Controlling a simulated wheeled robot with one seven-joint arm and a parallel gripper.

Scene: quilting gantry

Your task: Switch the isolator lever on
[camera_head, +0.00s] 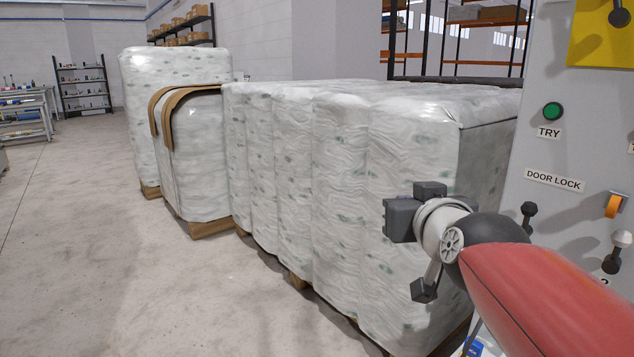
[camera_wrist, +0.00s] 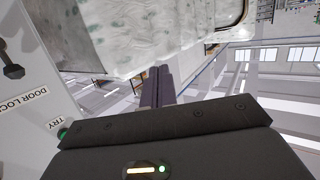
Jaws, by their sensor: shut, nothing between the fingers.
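A grey control panel (camera_head: 570,80) stands at the right in the head view. At its top right corner is a yellow plate (camera_head: 598,40) with a dark round-ended lever (camera_head: 620,16), cut off by the picture edge. It may be the isolator lever, but no label for it is in view and its setting cannot be told. My gripper (camera_wrist: 158,72) is shut and empty, its two fingers together in the wrist view. It is left of the panel, apart from it, in front of wrapped bales.
The panel also has a green TRY button (camera_head: 552,111), a DOOR LOCK label (camera_head: 554,180), black toggles (camera_head: 528,212) (camera_head: 617,250) and an orange switch (camera_head: 612,205). Plastic-wrapped bales (camera_head: 340,180) on pallets fill the middle. The floor (camera_head: 110,250) at left is clear.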

